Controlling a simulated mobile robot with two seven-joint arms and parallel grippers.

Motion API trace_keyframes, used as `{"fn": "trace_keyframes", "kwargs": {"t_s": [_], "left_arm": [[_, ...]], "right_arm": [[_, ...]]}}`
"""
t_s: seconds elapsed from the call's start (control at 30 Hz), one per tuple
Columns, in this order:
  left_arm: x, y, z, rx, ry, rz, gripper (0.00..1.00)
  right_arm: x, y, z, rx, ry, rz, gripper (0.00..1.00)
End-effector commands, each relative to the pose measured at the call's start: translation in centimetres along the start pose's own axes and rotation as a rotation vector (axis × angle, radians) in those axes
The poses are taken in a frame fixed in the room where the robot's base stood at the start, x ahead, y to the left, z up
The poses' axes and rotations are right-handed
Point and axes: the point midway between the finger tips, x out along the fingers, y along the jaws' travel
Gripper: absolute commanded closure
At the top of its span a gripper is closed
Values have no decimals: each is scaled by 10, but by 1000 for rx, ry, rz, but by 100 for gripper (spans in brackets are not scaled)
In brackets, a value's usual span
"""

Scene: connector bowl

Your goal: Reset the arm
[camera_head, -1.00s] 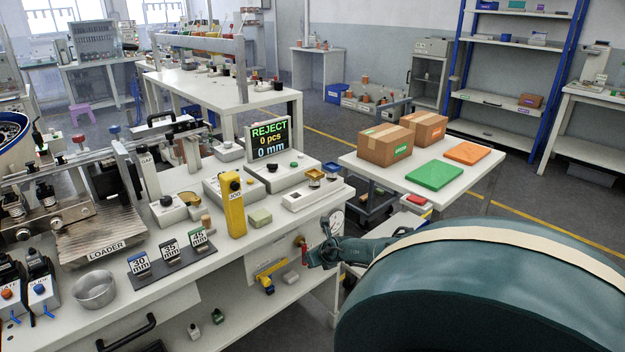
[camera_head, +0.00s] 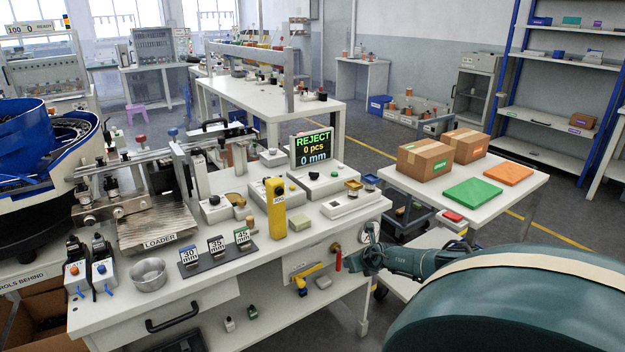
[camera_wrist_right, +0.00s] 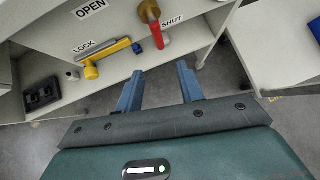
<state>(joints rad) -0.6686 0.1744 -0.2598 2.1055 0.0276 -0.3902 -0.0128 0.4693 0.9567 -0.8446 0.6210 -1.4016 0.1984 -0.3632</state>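My right arm (camera_head: 420,262) comes in from the lower right of the head view, its dark green upper part filling that corner. My right gripper (camera_head: 350,263) is beside the front right of the workbench, near a red-handled valve (camera_head: 338,259). In the right wrist view the gripper (camera_wrist_right: 159,72) has its two blue-grey fingers apart with nothing between them. The red valve handle (camera_wrist_right: 158,32) shows beyond the fingertips, apart from them. My left gripper is not in view.
The white workbench (camera_head: 215,275) carries a loader, a metal bowl (camera_head: 149,273) and a REJECT display (camera_head: 312,148). A yellow lever (camera_wrist_right: 108,56) is mounted below its top. A side table (camera_head: 400,184) with cartons stands to the right. Grey floor lies between.

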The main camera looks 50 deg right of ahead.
Motion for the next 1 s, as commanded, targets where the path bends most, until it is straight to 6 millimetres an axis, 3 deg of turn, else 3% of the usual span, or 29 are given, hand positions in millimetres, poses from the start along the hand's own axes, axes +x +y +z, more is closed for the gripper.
{"fn": "trace_keyframes", "kwargs": {"t_s": [0.23, 0.37, 0.47, 0.57, 0.7, 0.83, 1.0], "left_arm": [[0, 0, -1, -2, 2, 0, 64], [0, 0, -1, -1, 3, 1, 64], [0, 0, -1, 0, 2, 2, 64], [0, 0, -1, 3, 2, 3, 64], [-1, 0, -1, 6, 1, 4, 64], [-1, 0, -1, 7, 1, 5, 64], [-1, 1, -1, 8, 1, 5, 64]], "right_arm": [[0, 1, 0, 1, -1, 2, 62], [5, 29, -6, 42, -26, 48, 62], [9, 82, -18, 145, -75, 134, 62], [2, 156, -35, 334, -135, 246, 62], [-33, 254, -63, 752, -187, 363, 62], [-82, 306, -90, 1209, -172, 356, 62], [-155, 330, -132, 1776, -62, 172, 62]]}}
